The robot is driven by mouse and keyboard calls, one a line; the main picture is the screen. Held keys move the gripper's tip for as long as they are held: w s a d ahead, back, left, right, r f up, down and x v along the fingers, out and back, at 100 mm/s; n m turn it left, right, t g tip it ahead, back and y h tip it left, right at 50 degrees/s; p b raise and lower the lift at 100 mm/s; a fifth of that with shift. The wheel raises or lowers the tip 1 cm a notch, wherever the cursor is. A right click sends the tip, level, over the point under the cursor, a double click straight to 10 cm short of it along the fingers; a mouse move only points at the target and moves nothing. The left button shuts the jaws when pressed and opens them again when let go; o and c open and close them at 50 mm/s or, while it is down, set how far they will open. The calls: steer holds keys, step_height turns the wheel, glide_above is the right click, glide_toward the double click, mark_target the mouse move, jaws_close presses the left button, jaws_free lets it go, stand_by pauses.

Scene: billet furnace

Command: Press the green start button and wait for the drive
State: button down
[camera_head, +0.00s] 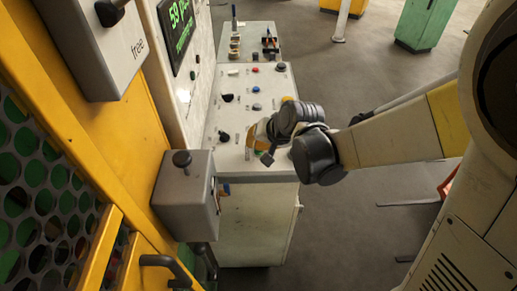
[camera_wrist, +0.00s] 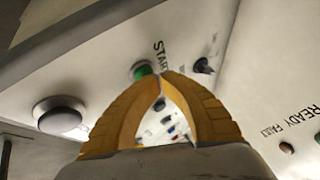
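The green start button (camera_wrist: 142,70) shows in the wrist view on a pale panel, beside black lettering that begins "STAR". My gripper (camera_wrist: 162,77) has its yellow fingers shut, tips together, with nothing seen between them. The tips appear just right of the button and partly overlap it in the picture; I cannot tell whether they touch it. In the head view my gripper (camera_head: 266,157) is low over the near part of the grey control desk (camera_head: 240,170), and I cannot make out the green button there.
A display (camera_head: 178,32) shows green text. Open floor lies right of the desk.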

steer(key=shift+r+p, duration=0.5)
steer(key=shift+r, duration=0.3)
step_height(320, 180, up, 5)
steer(key=p, duration=0.4)
stand_by(0.5)
steer(key=s+d+r+n+h+b, duration=0.1)
steer(key=s+d+r+h, duration=0.1)
steer(key=s+d, duration=0.6)
steer(key=s+d+r+n+t+h+b, duration=0.1)
steer(key=s+d+r, duration=0.3)
steer(key=s+d, duration=0.4)
steer(key=s+h+b, duration=0.1)
steer(key=s, duration=0.1)
steer(key=shift+s+d, duration=0.25)
steer(key=shift+s, duration=0.05)
stand_by(1.1)
